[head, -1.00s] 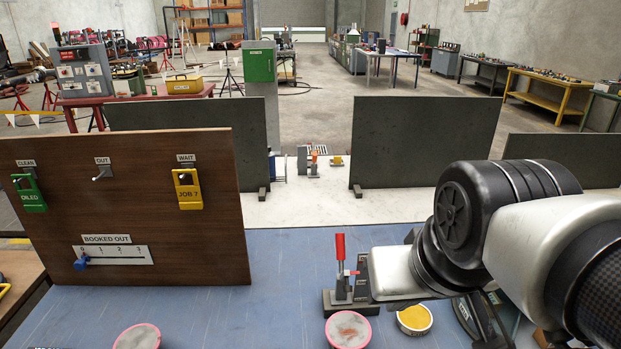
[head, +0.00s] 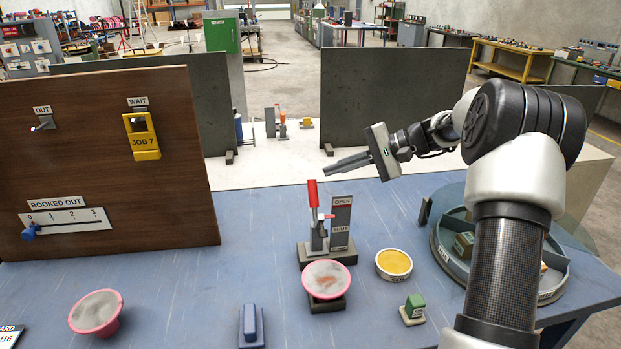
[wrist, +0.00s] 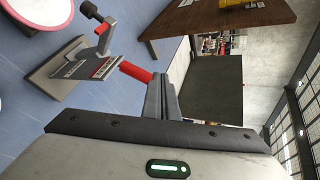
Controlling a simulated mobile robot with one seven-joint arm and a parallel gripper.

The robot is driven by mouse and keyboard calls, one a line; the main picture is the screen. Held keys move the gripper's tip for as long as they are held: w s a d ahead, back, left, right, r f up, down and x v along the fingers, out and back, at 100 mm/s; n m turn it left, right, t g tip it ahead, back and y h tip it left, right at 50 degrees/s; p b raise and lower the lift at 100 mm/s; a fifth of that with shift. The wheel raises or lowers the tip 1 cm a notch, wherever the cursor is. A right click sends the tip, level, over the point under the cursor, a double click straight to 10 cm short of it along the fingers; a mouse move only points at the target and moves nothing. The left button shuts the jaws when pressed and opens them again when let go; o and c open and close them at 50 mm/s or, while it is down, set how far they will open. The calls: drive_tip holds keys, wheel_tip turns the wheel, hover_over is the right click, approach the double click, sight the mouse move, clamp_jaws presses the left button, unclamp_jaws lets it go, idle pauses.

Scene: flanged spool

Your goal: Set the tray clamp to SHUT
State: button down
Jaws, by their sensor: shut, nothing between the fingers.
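The tray clamp (head: 319,240) stands on the blue bench with its red handle (head: 313,194) upright, leaning slightly left. A grey plate beside it reads OPEN at the top, with a lower label that looks like SHUT. A small red tip near the handle's foot points towards the plate. My gripper (head: 328,168) is shut and empty, above the clamp and apart from the handle in the head view. In the wrist view the closed fingers (wrist: 160,98) point towards the clamp, and the red handle (wrist: 135,72) shows just beside their tips.
A pink-rimmed round pad (head: 326,279) stands in front of the clamp, with a yellow tin (head: 394,263) to its right. A wooden board (head: 110,160) stands left. A round divided tray (head: 450,262) is at right. Another clamp (head: 282,123) stands on the white surface behind.

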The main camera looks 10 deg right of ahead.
drive_tip(key=w+d+f+m+t+y+b, duration=0.1)
drive_tip(key=w+d+f+m+t+y, duration=0.1)
drive_tip(key=w+d+f, duration=0.2)
drive_tip(key=d+f, duration=0.1)
drive_tip(key=d, duration=0.2)
drive_tip(key=shift+w+d+f+t, duration=0.15)
drive_tip(key=shift+w+f+t, duration=0.15)
drive_tip(key=shift+w, duration=0.05)
drive_tip(key=a, duration=0.9)
drive_tip(key=shift+w+a+f, duration=0.2)
drive_tip(key=shift+w+f, duration=0.05)
drive_tip(key=shift+w, duration=0.2)
drive_tip(key=shift+d, duration=0.1)
